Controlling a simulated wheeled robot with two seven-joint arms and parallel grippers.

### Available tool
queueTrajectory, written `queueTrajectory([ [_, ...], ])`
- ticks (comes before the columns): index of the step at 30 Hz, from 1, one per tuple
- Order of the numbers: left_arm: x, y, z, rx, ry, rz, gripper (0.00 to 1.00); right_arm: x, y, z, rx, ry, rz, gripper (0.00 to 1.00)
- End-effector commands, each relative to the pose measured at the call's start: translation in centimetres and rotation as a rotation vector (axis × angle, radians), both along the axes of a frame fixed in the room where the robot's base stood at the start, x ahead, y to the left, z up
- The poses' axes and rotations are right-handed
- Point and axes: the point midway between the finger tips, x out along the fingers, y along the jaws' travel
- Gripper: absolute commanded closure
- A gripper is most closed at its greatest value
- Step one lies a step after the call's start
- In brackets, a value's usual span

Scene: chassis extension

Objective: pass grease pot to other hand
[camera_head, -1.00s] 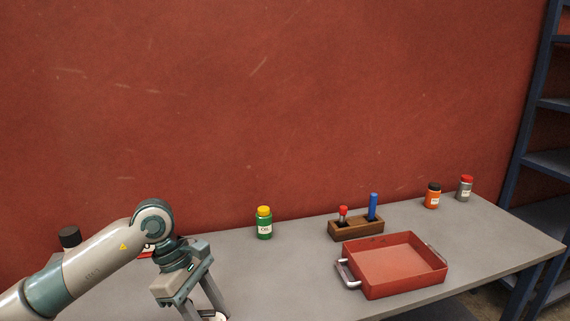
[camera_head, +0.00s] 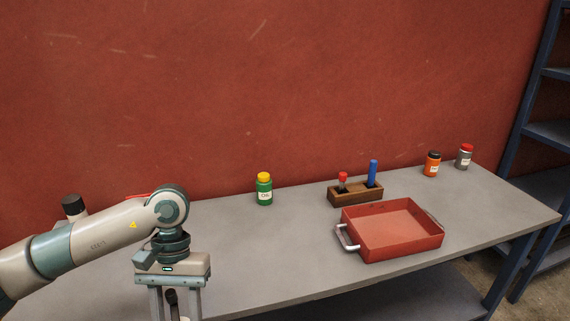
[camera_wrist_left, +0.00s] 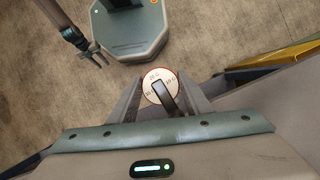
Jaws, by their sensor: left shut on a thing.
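My left gripper (camera_head: 175,312) is shut on a small round thing (camera_wrist_left: 151,86), which I take to be the grease pot. In the left wrist view it has a white printed face, a red rim and a dark bar across it, between the fingers (camera_wrist_left: 160,95). In the head view only a dark part (camera_head: 171,298) shows between the fingers, at the bottom edge; the rest is hidden or cut off. My right gripper (camera_wrist_left: 95,54) shows small in the left wrist view, over the floor near my base, with its fingers apart and empty.
The grey table (camera_head: 290,250) holds a green oil bottle (camera_head: 264,189), a wooden holder (camera_head: 352,195) with two upright tools, a red tray (camera_head: 392,228), an orange jar (camera_head: 432,164) and a grey jar (camera_head: 464,157). A blue shelf (camera_head: 545,135) stands at right.

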Motion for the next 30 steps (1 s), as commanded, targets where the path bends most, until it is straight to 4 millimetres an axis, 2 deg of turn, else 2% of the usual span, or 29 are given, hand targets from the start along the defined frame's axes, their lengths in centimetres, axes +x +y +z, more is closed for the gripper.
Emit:
queueTrajectory([
  [20, 0.2, -0.5, 0.1, 0.0, -0.001, -0.003, 0.94, 0.0, 0.0, 0.0, 0.0, 0.0, 0.0, 0.65],
  [26, 0.9, -2.4, 0.4, -0.002, -0.001, -0.018, 0.94, 0.0, 0.0, 0.0, 0.0, 0.0, 0.0, 0.65],
  [30, 1.7, -4.6, 0.8, -0.002, -0.002, -0.036, 0.94, 0.0, 0.0, 0.0, 0.0, 0.0, 0.0, 0.65],
])
